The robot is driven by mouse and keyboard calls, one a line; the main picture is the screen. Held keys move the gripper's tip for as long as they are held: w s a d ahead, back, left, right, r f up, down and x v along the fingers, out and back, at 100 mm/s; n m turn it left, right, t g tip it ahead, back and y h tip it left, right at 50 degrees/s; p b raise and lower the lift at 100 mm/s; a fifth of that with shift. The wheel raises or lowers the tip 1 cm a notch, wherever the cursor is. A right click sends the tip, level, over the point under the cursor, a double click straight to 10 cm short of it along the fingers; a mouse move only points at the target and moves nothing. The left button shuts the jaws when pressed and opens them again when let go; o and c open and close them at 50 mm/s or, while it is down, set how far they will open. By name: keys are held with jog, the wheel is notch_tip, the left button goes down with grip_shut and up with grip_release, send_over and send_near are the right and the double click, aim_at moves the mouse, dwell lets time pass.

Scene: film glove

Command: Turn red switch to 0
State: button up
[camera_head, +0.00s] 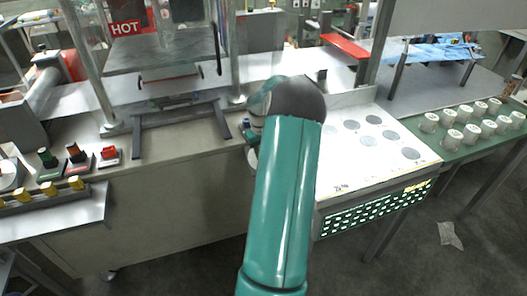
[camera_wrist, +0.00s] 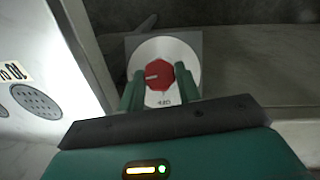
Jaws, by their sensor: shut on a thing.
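The red switch (camera_wrist: 158,75) is a faceted red knob with a white pointer mark, in the wrist view. It sits at the middle of a white round dial (camera_wrist: 152,52) on a grey square plate (camera_wrist: 133,41). The pointer mark points to the left. My gripper (camera_wrist: 160,80) has its two green fingers on either side of the knob, shut on it. Small print below the knob is too small to read surely. In the head view my teal arm reaches to the cabinet front and hides the knob; a bit of the white dial (camera_head: 252,159) shows beside the arm.
A white panel with round grey pads (camera_head: 372,119) stands right of my arm. A press marked HOT (camera_head: 125,28) is at the back left. Green, orange and red switches (camera_head: 110,154) stand on the left bench. Several white cups (camera_head: 452,138) stand at the right.

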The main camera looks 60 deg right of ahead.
jog(key=n+h, duration=0.1)
jog(key=n, duration=0.1)
jog(key=n+g+h, duration=0.1)
jog(key=n, duration=0.1)
jog(key=shift+w+a, duration=0.15)
jog(key=shift+a, duration=0.05)
jog(key=n+h, duration=0.1)
jog(key=n, duration=0.2)
jog(key=shift+a+h, duration=0.15)
jog(key=shift+h, duration=0.15)
jog(key=n+h, duration=0.1)
jog(key=n, duration=0.1)
jog(key=n+h, duration=0.1)
jog(key=n, duration=0.2)
jog(key=shift+a+f+h, duration=0.1)
jog(key=shift+a+h, duration=0.05)
jog(key=shift+h, duration=0.15)
jog(key=shift+f+n+t+h, duration=0.1)
jog(key=shift+n+t+h, duration=0.4)
jog(key=shift+n, duration=1)
jog(key=o, duration=1)
jog(key=shift+c, duration=0.2)
